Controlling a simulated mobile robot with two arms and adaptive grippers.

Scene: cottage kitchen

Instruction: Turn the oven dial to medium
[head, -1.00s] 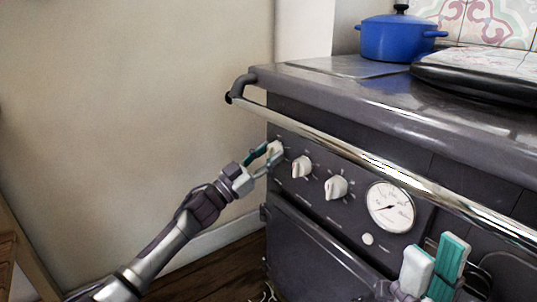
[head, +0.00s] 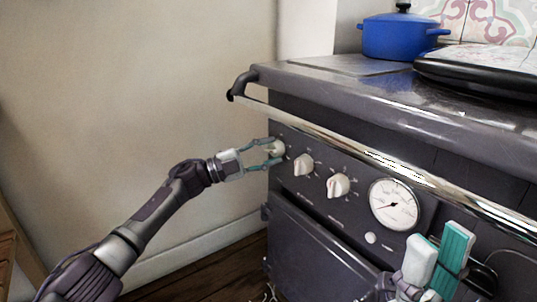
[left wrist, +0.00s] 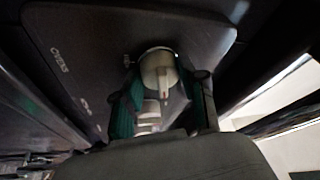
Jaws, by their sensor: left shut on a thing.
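The white leftmost dial (head: 277,147) sits on the dark front panel of the stove. In the left wrist view the round dial (left wrist: 157,72) shows with its raised ridge, near lettering that reads like "OVENS". My left gripper (head: 271,154) is shut on this dial, one teal finger on each side of it. The fingers partly hide the dial, and I cannot read its setting. My right gripper (head: 437,258) is at the lower right in front of the stove, with white and teal finger pads. I cannot tell how far apart they are.
Two more white dials, the middle one (head: 303,165) and the right one (head: 338,186), and a round gauge (head: 393,204) line the panel. A chrome rail (head: 345,145) runs above them. A blue pot (head: 398,37) stands on top. Left of the stove is open floor and wall.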

